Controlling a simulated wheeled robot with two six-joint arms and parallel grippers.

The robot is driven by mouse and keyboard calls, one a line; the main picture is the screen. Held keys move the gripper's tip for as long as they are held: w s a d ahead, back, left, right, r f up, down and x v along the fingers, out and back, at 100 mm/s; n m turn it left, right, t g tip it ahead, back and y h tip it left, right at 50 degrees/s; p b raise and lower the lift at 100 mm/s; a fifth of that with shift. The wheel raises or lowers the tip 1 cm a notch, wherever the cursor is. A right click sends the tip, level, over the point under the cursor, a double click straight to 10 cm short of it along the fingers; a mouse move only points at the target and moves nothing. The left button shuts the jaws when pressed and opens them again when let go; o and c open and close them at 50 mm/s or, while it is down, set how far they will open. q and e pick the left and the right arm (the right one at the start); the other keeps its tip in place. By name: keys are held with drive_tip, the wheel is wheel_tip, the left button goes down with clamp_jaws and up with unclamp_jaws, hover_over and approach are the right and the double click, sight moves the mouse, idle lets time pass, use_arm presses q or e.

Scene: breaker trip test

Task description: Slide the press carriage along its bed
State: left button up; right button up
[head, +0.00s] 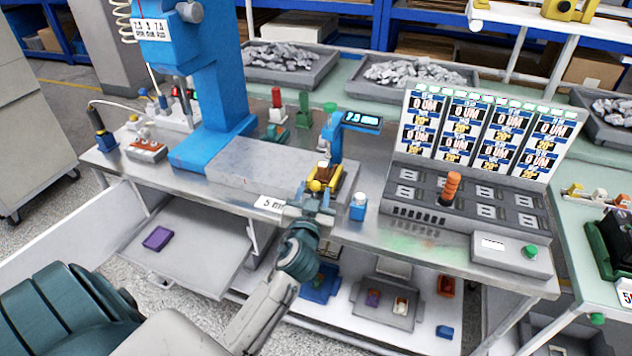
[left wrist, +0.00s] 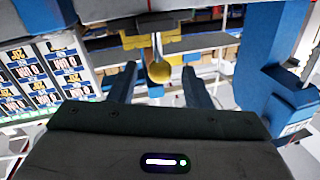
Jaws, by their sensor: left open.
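The press carriage (head: 325,178) looks like a small yellow block at the right end of the grey bed (head: 255,162) of the blue press (head: 215,85). In the left wrist view a yellow body (left wrist: 150,40) with a round yellow knob (left wrist: 159,73) on a short stem shows ahead. My left gripper (head: 318,203) is at the near side of the carriage, in front of the bed's edge. Its fingers (left wrist: 159,88) are open, and the knob appears between them in the picture. Contact cannot be told. My right gripper is not in view.
A small blue gauge stand (head: 336,138) rises just behind the carriage. A blue-and-white block (head: 358,206) stands to the right. A "5 mm" label (head: 271,203) is on the bench's front edge.

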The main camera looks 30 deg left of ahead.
use_arm(q)
drive_tip(key=shift+x, duration=1.05)
drive_tip(key=shift+w+a, duration=0.1)
drive_tip(key=shift+w, duration=0.15)
clamp_jaws()
